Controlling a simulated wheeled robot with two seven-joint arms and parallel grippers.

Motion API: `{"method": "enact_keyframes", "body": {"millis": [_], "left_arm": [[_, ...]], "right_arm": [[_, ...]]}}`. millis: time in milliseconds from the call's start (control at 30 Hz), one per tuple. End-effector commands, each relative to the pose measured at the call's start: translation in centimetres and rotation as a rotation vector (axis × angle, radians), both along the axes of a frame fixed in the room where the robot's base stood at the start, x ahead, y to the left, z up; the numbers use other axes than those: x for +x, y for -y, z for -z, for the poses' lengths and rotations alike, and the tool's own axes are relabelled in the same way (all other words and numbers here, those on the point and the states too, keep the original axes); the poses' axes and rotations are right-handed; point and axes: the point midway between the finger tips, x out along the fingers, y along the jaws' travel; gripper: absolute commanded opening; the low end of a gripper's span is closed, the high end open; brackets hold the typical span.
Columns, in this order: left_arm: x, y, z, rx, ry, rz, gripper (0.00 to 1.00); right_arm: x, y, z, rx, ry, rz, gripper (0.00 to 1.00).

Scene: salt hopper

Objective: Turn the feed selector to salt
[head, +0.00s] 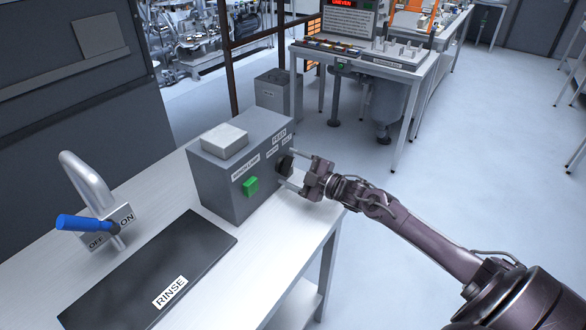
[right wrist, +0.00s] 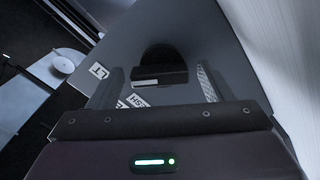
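The feed selector is a dark knob (head: 284,164) on the right-hand face of a grey box (head: 225,180). In the right wrist view the knob (right wrist: 160,72) has a round base and a raised bar lying crosswise, with a pale mark on its lower left. A label ending in "LT" (right wrist: 100,70) and another ending in "SH" (right wrist: 132,101) are near it. My right gripper (head: 291,168) is open at the knob; its fingers (right wrist: 161,88) stand apart on either side of the bar, with gaps visible. Whether the fingertips reach past the knob is unclear. My left gripper is out of view.
The box stands on a white table (head: 180,180). A green button (head: 250,187) is on its front and a pale block (head: 225,141) on top. A blue-handled tap lever (head: 84,223) and a dark "RINSE" panel (head: 140,270) are to the left. Floor to the right is clear.

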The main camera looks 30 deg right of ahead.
Motion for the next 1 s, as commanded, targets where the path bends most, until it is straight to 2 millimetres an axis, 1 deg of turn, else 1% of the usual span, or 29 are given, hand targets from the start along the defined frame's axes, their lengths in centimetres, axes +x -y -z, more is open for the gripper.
{"method": "enact_keyframes", "body": {"millis": [267, 367, 467, 800, 1000], "left_arm": [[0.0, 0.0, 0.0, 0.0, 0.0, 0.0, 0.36], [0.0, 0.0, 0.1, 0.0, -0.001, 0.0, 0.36], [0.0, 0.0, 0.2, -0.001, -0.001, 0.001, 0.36], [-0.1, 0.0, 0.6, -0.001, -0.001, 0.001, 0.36], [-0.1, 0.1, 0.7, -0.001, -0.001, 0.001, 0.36]], "right_arm": [[0.0, 0.0, 0.0, -0.002, 0.001, 0.0, 0.76], [-0.4, 0.2, 0.1, -0.002, 0.0, 0.001, 0.76], [-1.3, 0.5, 0.2, -0.003, -0.002, 0.0, 0.76], [-5.7, 2.3, 0.2, -0.003, -0.002, 0.0, 0.76], [-7.0, 2.9, 0.1, -0.001, -0.001, 0.0, 0.76]]}}
